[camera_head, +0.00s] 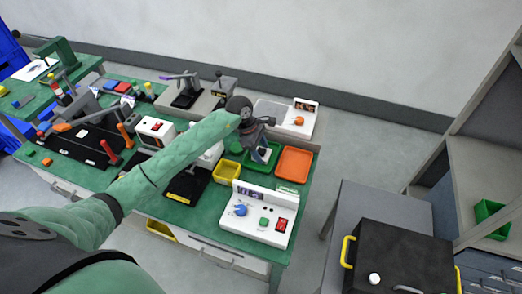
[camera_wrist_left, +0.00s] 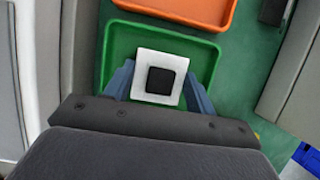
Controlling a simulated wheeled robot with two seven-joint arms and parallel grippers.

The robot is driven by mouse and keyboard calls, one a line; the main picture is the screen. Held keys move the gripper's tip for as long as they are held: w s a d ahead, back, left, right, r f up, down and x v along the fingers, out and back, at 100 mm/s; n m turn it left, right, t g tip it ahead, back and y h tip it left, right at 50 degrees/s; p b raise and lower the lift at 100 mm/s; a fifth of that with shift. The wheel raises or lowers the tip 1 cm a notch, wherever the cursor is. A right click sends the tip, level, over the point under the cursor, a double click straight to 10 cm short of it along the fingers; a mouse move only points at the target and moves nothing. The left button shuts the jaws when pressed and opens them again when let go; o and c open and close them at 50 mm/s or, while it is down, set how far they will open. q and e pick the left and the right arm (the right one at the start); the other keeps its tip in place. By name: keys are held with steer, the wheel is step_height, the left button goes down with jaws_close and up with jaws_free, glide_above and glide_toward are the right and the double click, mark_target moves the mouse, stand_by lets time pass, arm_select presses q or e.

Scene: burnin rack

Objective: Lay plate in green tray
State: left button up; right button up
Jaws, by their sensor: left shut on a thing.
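The plate (camera_wrist_left: 142,78) is a white square with a dark square in its middle. My left gripper (camera_wrist_left: 158,84) is shut on it, with a blue-grey finger at each side. In the left wrist view the plate shows over the green tray (camera_wrist_left: 205,58); I cannot tell whether it touches the tray floor. In the head view my left gripper (camera_head: 262,152) is over the green tray (camera_head: 275,150), which the gripper and arm partly hide. My right gripper is not in view.
An orange tray (camera_head: 294,164) lies right beside the green one, and a yellow bin (camera_head: 227,172) is on its left. A white control box (camera_head: 262,199) with a blue knob and red switch stands in front. Another white device (camera_head: 304,122) stands behind.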

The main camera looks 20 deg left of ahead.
arm_select(q)
steer(key=shift+f, duration=0.15)
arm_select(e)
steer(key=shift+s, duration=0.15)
arm_select(q)
steer(key=o, duration=0.7)
steer(key=shift+c, duration=0.2)
steer(key=o, duration=0.3)
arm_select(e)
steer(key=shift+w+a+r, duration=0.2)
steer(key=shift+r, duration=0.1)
arm_select(q)
steer(key=shift+r, duration=0.2)
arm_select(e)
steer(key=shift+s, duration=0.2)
arm_select(q)
steer(key=p+v, duration=0.1)
steer(key=v, duration=1.1)
steer(key=shift+p, duration=0.4)
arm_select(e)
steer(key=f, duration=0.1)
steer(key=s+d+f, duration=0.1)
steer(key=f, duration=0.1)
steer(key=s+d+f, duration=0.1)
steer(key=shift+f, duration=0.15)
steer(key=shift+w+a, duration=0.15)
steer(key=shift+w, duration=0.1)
